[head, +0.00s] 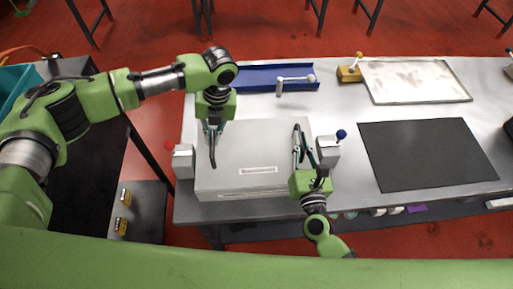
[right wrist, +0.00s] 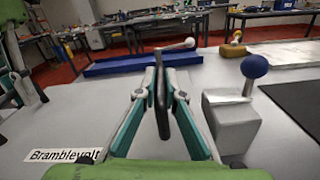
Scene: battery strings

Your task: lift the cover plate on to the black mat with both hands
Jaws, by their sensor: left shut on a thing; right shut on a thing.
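The cover plate (head: 255,145) is a light grey slab with a white label, on the left part of the steel table. Its label also shows in the right wrist view (right wrist: 62,155). My left gripper (head: 213,150) points down over the plate's left part, shut on it. I cannot tell if the plate is raised. The black mat (head: 425,155) lies bare to the right.
A grey block with a blue knob (head: 341,134) stands by the plate's right edge, and one with a red knob (head: 169,146) by its left.

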